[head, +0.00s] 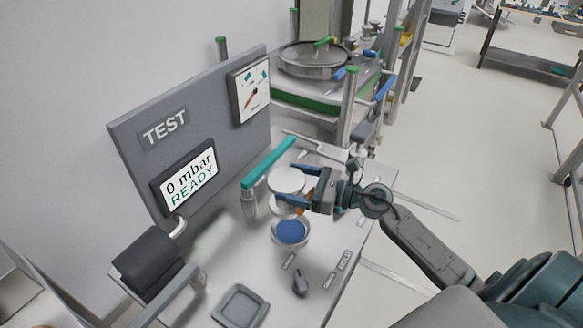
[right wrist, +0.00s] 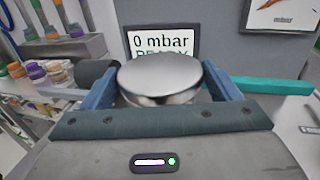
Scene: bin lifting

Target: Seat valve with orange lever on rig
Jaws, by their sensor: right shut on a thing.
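My right gripper (head: 288,189) is shut on the valve (head: 287,179), a silver, round-topped body. A small patch of orange (head: 306,190) shows beside it at the fingers, probably its lever, mostly hidden. In the right wrist view the valve's flat metal disc (right wrist: 160,78) sits between the two blue fingers (right wrist: 160,92); no orange shows there. In the head view the valve appears above and behind the rig's round seat (head: 291,232), a metal ring with a blue centre. I cannot tell the exact height gap. My left gripper is not in view.
A teal bar (head: 269,162) on a metal post stands close left of the valve. Behind is the grey TEST panel (head: 190,140) with a gauge and a screen reading 0 mbar READY. A dark knob (head: 299,284) and square tray (head: 241,306) lie in front.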

